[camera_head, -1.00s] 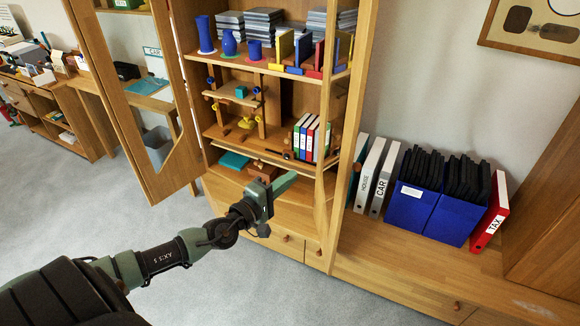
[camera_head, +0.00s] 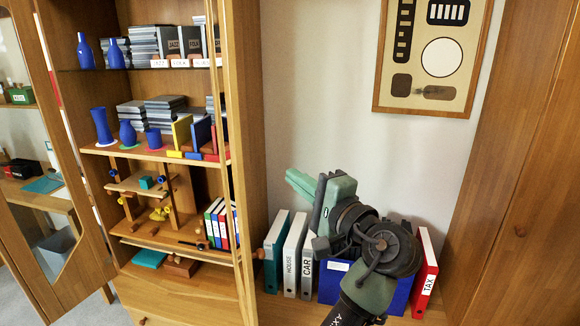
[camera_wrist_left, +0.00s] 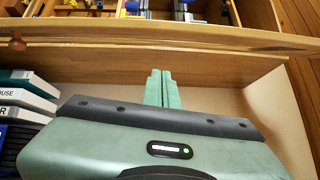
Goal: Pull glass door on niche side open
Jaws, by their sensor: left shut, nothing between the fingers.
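The niche-side glass door (camera_head: 242,230) shows almost edge-on in the head view, standing out from the right side of the shelf cabinet. A brown knob (camera_head: 260,253) shows on its niche-facing side. In the left wrist view the door (camera_wrist_left: 130,37) is a long wooden strip across the top, with the knob (camera_wrist_left: 17,43) at left. My left gripper (camera_head: 290,178) is shut and empty, over the niche to the right of the door. Its fingers point left toward the cabinet and look apart from the door. My right gripper is not in view.
The other glass door (camera_head: 75,215) stands open at left. The shelves hold blue vases (camera_head: 101,125), books and small things. In the niche, white binders (camera_head: 294,255), a blue file box (camera_head: 332,277) and a red binder (camera_head: 426,272) stand below and behind my arm. A framed panel (camera_head: 437,55) hangs above.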

